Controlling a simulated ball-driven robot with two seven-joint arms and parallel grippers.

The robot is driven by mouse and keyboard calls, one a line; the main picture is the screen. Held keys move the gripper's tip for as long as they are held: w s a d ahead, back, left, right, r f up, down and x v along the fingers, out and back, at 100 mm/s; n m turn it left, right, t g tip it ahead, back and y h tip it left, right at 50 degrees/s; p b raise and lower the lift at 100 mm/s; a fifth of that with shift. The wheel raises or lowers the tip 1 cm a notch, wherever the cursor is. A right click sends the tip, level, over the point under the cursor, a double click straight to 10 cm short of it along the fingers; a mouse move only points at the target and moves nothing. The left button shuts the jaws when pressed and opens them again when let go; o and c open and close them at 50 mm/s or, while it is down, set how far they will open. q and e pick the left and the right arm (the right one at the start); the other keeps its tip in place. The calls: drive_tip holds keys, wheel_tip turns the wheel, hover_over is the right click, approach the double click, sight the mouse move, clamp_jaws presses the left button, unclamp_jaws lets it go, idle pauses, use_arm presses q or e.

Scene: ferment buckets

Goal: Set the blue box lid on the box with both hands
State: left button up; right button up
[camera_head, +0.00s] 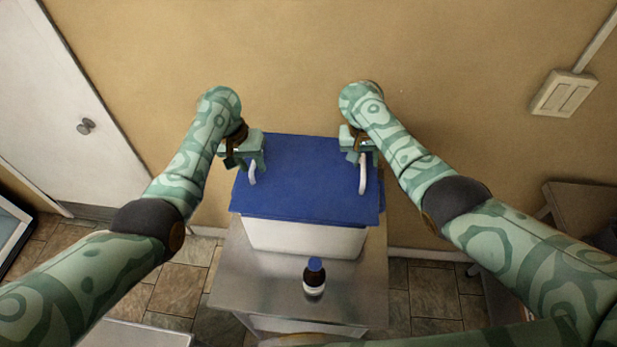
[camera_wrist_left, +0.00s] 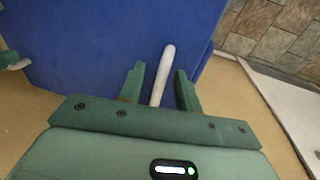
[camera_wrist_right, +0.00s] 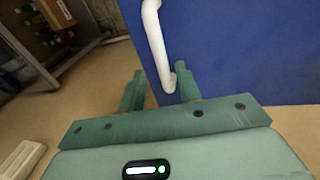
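The blue box lid (camera_head: 305,190) lies over the top of the white box (camera_head: 305,240). From above I cannot tell whether it is fully seated. It has a white handle at its left (camera_head: 252,174) and one at its right (camera_head: 363,178). My left gripper (camera_head: 248,163) is at the left handle; in the left wrist view its open fingers stand either side of the handle (camera_wrist_left: 162,75), with gaps. My right gripper (camera_head: 359,160) is at the right handle; in the right wrist view its fingers are spread, with the handle (camera_wrist_right: 156,45) nearer the right finger.
The box stands on a metal table (camera_head: 240,275). A dark bottle with a blue cap (camera_head: 314,278) stands on the table in front of the box. A tan wall (camera_head: 290,60) is close behind. A white door (camera_head: 60,110) is at left, and another table (camera_head: 580,205) is at right.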

use_arm(q)
drive_tip(key=shift+s+r, duration=0.1)
drive_tip(key=shift+r, duration=0.1)
use_arm(e)
drive_tip(key=shift+s, duration=0.1)
use_arm(q)
drive_tip(key=shift+r, duration=0.35)
use_arm(e)
drive_tip(key=shift+w+a+r, duration=0.2)
drive_tip(key=shift+r, duration=0.1)
use_arm(q)
wheel_tip(320, 180, up, 11)
drive_tip(key=a, duration=0.2)
drive_tip(key=shift+a+f, duration=0.15)
drive_tip(key=shift+f, duration=0.05)
use_arm(e)
wheel_tip(320, 180, up, 11)
drive_tip(key=a, duration=0.2)
drive_tip(key=shift+s, duration=0.3)
